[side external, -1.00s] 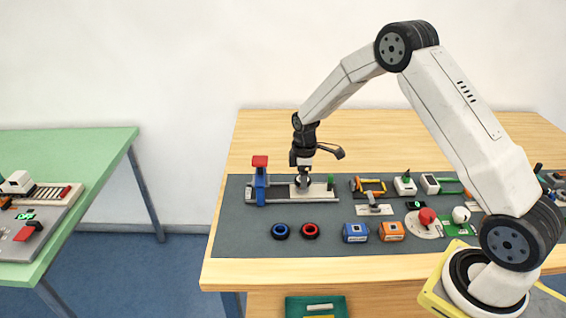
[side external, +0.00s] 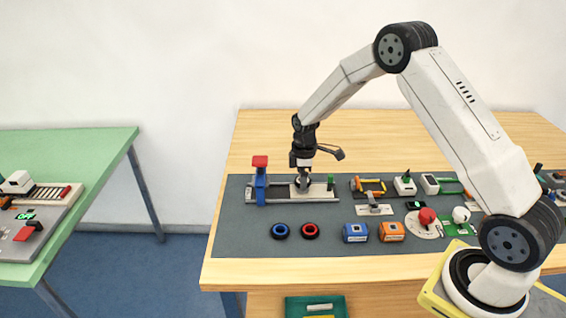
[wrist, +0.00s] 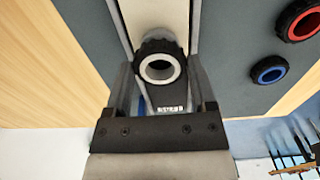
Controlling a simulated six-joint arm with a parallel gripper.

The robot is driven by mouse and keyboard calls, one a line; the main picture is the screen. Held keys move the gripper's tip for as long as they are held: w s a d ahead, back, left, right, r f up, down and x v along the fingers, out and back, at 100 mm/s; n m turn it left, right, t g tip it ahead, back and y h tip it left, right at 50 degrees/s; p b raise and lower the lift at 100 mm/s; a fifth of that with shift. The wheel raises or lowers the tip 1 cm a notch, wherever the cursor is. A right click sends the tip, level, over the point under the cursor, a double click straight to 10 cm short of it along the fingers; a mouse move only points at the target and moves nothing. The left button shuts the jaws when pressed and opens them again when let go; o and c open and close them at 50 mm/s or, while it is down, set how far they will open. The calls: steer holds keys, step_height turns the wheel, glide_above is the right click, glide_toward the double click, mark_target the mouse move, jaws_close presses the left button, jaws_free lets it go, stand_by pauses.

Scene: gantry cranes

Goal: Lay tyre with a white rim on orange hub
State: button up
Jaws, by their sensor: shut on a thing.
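The tyre with a white rim (wrist: 137,67) sits between the fingers of my gripper (wrist: 160,72) in the wrist view, its ring facing the camera. My gripper (side external: 302,182) is shut on it, low over the pale plate (side external: 315,190) of the rail frame in the side view. The tyre is too small there to show clearly, and I cannot tell whether it touches the plate. An orange block (side external: 391,232) stands on the dark mat to the right, well apart from my gripper. I cannot tell whether this block is the orange hub.
A blue-and-red post (side external: 260,182) stands just left of my gripper, and a green peg (side external: 330,182) to its right. A blue-rimmed tyre (side external: 280,231), a red-rimmed tyre (side external: 310,231) and a blue block (side external: 355,233) lie nearer. Several small devices crowd the mat's right side.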

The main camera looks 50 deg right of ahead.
steer(key=shift+f, duration=0.6)
stand_by(0.8)
steer(key=o, duration=1.1)
steer(key=shift+r, duration=0.1)
steer(key=shift+r, duration=3.4)
steer(key=shift+s+r, duration=0.1)
